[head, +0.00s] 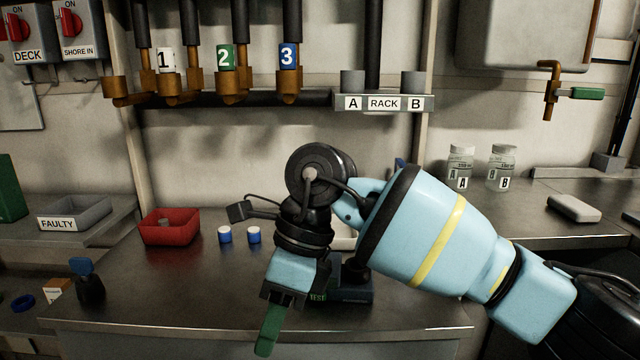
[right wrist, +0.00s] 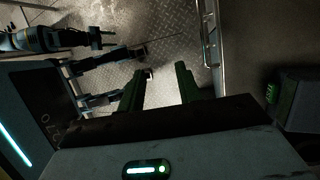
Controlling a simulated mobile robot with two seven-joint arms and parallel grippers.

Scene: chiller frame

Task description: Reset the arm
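My right arm reaches in from the right in the head view, over the steel bench (head: 190,290). Its gripper (head: 268,330) points down at the bench's front edge, with green fingers. In the right wrist view the two green fingers (right wrist: 158,92) stand apart with nothing between them, above a patterned metal floor (right wrist: 170,50). My left arm does not show in the head view. An arm-like shape at the upper left of the right wrist view ends in a dark tip (right wrist: 103,38), which looks like my left gripper; its fingers are too small and dark to read.
A red tray (head: 170,228), two blue-and-white caps (head: 239,235) and a dark TEST block (head: 350,292) are on the bench. A FAULTY tray (head: 80,213) stands left. Jars A (head: 460,167) and B (head: 502,167) stand right. A rack (head: 384,102) hangs behind.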

